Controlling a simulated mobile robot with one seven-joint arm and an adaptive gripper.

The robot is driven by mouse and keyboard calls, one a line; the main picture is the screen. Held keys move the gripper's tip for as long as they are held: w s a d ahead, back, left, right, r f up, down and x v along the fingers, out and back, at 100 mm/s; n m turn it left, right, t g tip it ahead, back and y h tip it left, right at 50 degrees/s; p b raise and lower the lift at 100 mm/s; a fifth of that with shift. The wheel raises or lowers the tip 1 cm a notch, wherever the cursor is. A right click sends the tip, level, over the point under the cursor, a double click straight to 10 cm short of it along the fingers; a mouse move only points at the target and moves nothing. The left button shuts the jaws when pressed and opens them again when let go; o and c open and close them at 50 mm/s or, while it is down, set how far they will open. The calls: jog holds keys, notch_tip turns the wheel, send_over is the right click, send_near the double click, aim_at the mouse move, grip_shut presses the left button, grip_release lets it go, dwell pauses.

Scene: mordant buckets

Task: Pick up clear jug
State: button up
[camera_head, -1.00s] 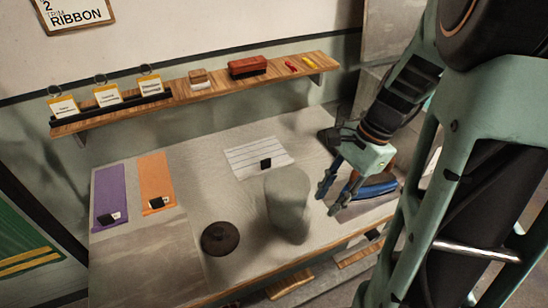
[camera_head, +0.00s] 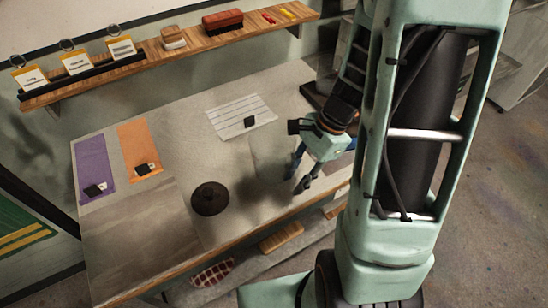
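The clear jug (camera_head: 271,158) is a pale, see-through upright shape on the grey worktop, right of the middle. It blends into the tabletop, so its rim and handle are hard to make out. My gripper (camera_head: 299,178) comes in from the upper right, with its fingers apart and pointing down at the jug's right side. The fingers overlap the jug's edge in the picture; I cannot tell whether they touch it. Nothing is seen held.
A dark round lid (camera_head: 210,198) lies left of the jug. A striped white sheet (camera_head: 240,116) lies behind it. Purple (camera_head: 93,170) and orange (camera_head: 139,150) strips lie at the left. A wooden shelf (camera_head: 190,48) runs along the wall. The worktop's front left is clear.

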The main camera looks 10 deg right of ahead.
jog(key=shift+a+f, duration=0.25)
jog(key=shift+f, duration=0.45)
jog(key=shift+c, duration=0.5)
grip_shut()
